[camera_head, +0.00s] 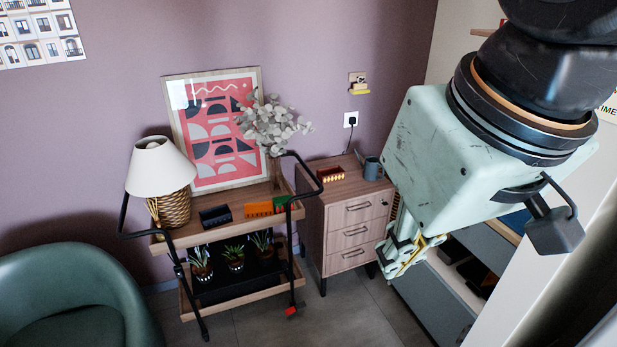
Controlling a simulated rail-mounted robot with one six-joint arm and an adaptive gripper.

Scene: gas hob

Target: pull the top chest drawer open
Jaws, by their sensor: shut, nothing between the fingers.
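The wooden chest (312,236) stands against the wall, right of the middle, with a stack of drawers facing front. Its top drawer (352,211) looks closed and has a dark bar handle (358,206). A small round lock or knob sits near that drawer's right end. My gripper (404,268) is to the right of the chest in the picture, pointing down, shut and empty. It appears apart from the drawer handle, nearer the camera. My arm's large pale green wrist housing covers the area right of the chest.
A grey watering can (372,169) and a red tray (331,174) stand on the chest. A trolley (180,238) with a lamp (162,170) and plants stands to its left. A green armchair (75,295) is at lower left. Grey shelving (425,305) is at right. Floor before the chest is clear.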

